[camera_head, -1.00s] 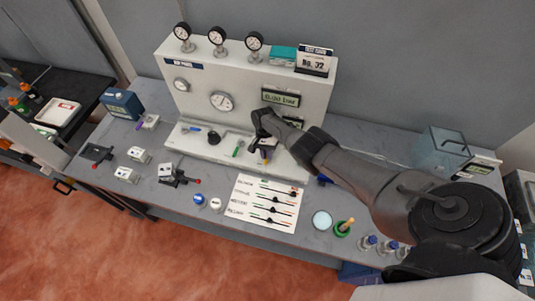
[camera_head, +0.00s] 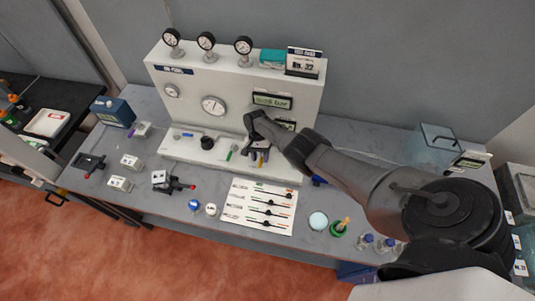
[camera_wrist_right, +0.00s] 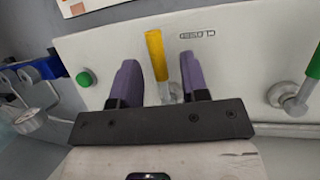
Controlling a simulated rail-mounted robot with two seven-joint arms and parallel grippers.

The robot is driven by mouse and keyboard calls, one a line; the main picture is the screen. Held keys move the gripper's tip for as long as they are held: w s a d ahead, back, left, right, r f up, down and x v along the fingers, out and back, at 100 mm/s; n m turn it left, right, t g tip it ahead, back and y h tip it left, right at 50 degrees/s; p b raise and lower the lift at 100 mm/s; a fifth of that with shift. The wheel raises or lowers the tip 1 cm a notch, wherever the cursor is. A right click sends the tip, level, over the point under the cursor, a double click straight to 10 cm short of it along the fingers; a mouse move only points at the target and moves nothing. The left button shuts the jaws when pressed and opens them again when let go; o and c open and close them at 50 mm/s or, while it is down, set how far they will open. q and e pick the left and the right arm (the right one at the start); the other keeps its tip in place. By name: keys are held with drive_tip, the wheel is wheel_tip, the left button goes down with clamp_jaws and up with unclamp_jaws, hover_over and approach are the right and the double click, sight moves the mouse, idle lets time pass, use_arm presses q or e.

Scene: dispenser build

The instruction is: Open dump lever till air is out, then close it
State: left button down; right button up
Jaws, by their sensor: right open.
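The white test bench (camera_head: 300,105) stands on the grey table with gauges and small displays. In the right wrist view a yellow lever (camera_wrist_right: 156,50) stands on its base plate, beside a small engraved label (camera_wrist_right: 197,34). I cannot read in these frames which lever is the dump lever. My right gripper (camera_wrist_right: 158,62) is open, with one purple finger on each side of the yellow lever; contact is not clear. In the head view this gripper (camera_head: 257,157) is at the bench's base, partly hidden by its own arm. My left gripper is not in view.
A green lever (camera_wrist_right: 312,72) stands to one side, also visible in the head view (camera_head: 231,151). A green button (camera_wrist_right: 85,78) and a blue-handled fitting (camera_wrist_right: 45,68) are on the other side. A black knob (camera_head: 207,142) and a card with sliders (camera_head: 260,205) lie near.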

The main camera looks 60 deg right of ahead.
wheel_tip(320, 180, up, 4)
drive_tip(key=p, duration=0.3)
drive_tip(key=s+d+r+p, duration=0.3)
drive_tip(key=s+r, duration=0.3)
drive_tip(key=s, duration=0.5)
drive_tip(key=shift+d+r+p, duration=0.15)
drive_tip(key=shift+r+p, duration=0.25)
drive_tip(key=shift+p, duration=0.5)
drive_tip(key=shift+s, duration=0.1)
